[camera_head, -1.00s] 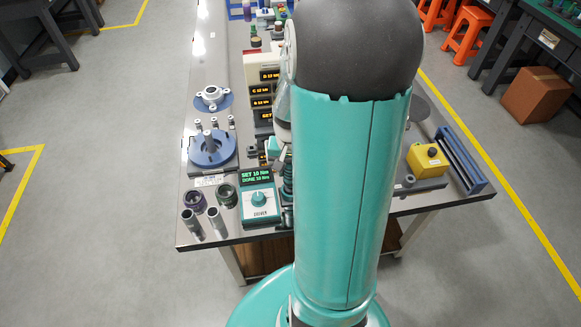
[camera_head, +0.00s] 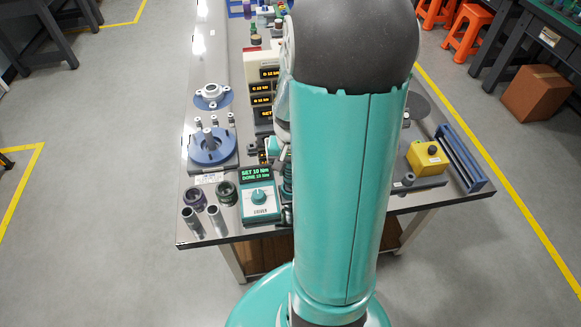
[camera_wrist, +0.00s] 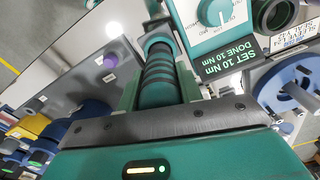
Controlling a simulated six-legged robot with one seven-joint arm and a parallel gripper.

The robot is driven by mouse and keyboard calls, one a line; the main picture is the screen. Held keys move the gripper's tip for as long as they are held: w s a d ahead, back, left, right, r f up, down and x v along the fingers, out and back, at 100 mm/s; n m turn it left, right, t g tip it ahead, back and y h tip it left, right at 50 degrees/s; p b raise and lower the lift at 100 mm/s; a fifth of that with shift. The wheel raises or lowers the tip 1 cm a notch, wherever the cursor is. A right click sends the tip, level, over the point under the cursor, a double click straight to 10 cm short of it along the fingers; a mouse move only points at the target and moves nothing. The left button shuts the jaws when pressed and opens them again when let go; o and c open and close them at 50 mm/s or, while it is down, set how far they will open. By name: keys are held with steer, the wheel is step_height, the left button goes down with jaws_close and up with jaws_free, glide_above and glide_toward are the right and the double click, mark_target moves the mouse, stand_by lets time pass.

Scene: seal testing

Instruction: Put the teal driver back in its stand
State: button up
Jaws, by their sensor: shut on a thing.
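The teal driver, a ribbed cylinder with dark bands (camera_wrist: 160,78), is in the wrist view between the fingers of my gripper (camera_wrist: 158,92). My gripper is shut on it. In the head view my arm covers most of the gripper and driver; a banded teal part (camera_head: 287,180) shows at the arm's left edge, right of the controller. The teal and white controller (camera_head: 259,200) has a knob and a display reading SET 10 Nm, DONE 10 Nm; it also shows in the wrist view (camera_wrist: 212,22). I cannot make out the driver's stand clearly, nor whether the driver touches it.
Left of the controller are two dark ring sockets (camera_head: 226,193) and two metal sleeves (camera_head: 217,221). A blue round fixture (camera_head: 210,148) stands behind them. Lit display boxes (camera_head: 264,100) line the table's middle. A yellow button box (camera_head: 427,157) is at the right.

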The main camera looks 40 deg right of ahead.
steer(key=o, duration=1.2)
steer(key=shift+f, duration=0.1)
steer(key=shift+c, duration=0.2)
steer(key=shift+r, duration=4.55)
steer(key=s+a+r+n+t, duration=0.2)
steer(key=a+r+n, duration=0.2)
steer(key=a+r, duration=0.3)
steer(key=s+a+r+n+t, duration=0.2)
steer(key=a+r+n, duration=0.3)
steer(key=a, duration=1)
step_height(320, 180, up, 2)
steer(key=shift+a+r+n+t, duration=0.15)
steer(key=shift+r+n+t, duration=0.15)
steer(key=shift+t, duration=0.4)
